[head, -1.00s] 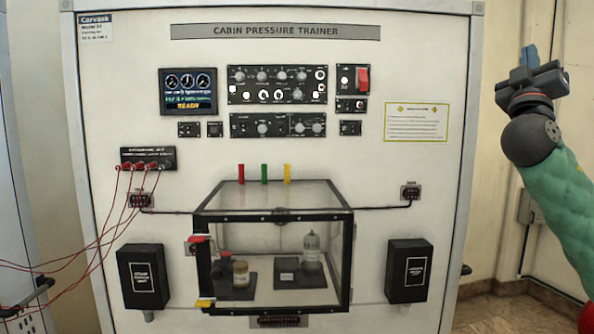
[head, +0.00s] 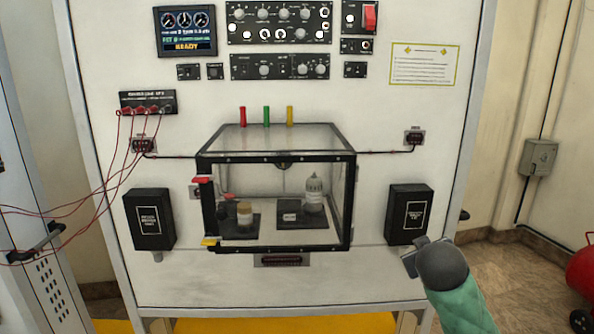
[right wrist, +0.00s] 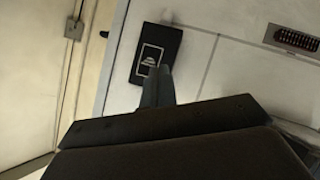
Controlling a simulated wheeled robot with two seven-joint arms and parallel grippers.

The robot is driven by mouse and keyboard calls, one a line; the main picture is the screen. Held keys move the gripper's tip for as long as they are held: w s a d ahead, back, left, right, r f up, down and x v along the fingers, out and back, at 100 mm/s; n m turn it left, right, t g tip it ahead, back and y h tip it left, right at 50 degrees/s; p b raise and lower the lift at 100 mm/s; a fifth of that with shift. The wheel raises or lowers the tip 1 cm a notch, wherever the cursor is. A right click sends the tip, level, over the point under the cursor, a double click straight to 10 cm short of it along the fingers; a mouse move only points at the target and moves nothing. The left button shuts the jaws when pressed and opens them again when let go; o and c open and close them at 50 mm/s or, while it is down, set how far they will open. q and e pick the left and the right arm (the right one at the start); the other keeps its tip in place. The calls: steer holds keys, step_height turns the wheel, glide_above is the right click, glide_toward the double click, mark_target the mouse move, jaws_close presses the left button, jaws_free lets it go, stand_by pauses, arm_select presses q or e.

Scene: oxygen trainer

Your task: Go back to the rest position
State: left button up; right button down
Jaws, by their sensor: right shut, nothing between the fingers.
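My right gripper (head: 421,245) is in the lower right of the head view, just below the right black box (head: 409,214) on the trainer panel. In the right wrist view its fingers (right wrist: 157,86) are together, with nothing between them, and overlap the lower part of the same black box (right wrist: 150,42). I cannot tell whether they touch it. The cabin pressure trainer (head: 380,130) is a white upright panel with a clear, black-framed chamber (head: 277,160) in its middle. My left gripper is not in view.
Red cables (head: 70,212) run from a black jack block (head: 147,102) to the left. A yellow floor strip (head: 240,326) lies at the panel's foot. A red tank (head: 582,285) stands at the far right. The floor right of the panel (head: 515,270) looks clear.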

steer(key=s+a+f+g+y, duration=0.1)
steer(key=s+a+f+g, duration=0.25)
steer(key=s+f, duration=0.65)
steer(key=s+a+f+g+y, duration=0.2)
steer(key=s+a+f, duration=0.3)
steer(key=s+f, duration=0.5)
steer(key=s+a+f+g+y, duration=0.15)
steer(key=s+a+f, duration=0.35)
steer(key=f, duration=0.8)
steer(key=s+f+g, duration=0.1)
steer(key=s+f, duration=0.2)
steer(key=s, duration=0.4)
steer(key=s+f+m+g, duration=0.1)
steer(key=s+f, duration=0.3)
steer(key=s, duration=0.4)
steer(key=shift+a+f+g, duration=0.25)
steer(key=shift+f+g, duration=0.05)
steer(key=shift+g, duration=0.5)
